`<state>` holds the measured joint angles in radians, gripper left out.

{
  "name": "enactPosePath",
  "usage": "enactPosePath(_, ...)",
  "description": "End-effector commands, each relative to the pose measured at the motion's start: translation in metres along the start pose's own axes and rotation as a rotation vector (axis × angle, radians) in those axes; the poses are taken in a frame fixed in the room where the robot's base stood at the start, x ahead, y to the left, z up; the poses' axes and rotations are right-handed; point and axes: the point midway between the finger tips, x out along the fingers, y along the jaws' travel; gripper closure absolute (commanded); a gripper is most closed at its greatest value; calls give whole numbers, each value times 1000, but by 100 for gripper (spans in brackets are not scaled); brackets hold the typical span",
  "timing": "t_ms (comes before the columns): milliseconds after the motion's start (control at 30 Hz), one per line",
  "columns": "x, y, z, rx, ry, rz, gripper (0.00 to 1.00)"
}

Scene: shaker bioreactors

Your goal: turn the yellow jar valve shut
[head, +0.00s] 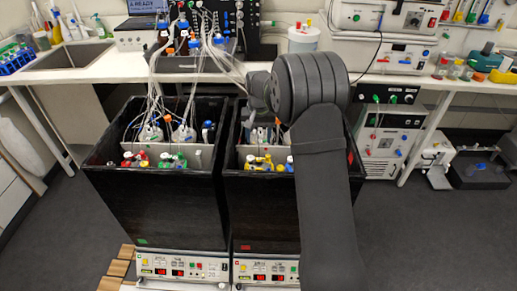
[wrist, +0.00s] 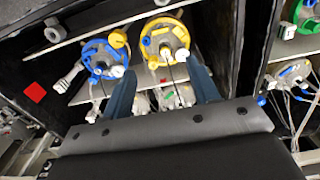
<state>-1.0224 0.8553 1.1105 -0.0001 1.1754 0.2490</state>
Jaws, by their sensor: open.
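The yellow-ringed jar (wrist: 165,36) is at the top middle of the wrist view, in a dark box. Its lid carries small yellow and white fittings on the near side; I cannot tell whether its valve is open or shut. In the head view, yellow parts of the jar (head: 260,162) show inside the right box, partly behind my arm. My gripper (wrist: 162,68) is open, its two blue fingers apart, pointing toward the jar's near edge. The fingers appear empty; contact with the fittings cannot be told.
A blue-ringed jar (wrist: 103,58) stands close left of the yellow one. The right box (head: 263,210) has dark walls around the jars. The left box (head: 155,205) holds red- and green-fitted jars. Thin tubes (head: 225,65) run from the bench into both boxes.

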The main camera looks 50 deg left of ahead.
Motion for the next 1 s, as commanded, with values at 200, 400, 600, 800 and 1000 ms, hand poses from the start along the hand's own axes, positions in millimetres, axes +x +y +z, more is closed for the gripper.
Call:
enactPosePath(200,-22,0,0,0,1,0,45)
enactPosePath(400,-24,0,0,0,0,0,45)
enactPosePath(600,-23,0,0,0,0,0,45)
enactPosePath(800,-6,0,0,0,-3,1,45)
enactPosePath(1000,32,0,0,0,-4,1,45)
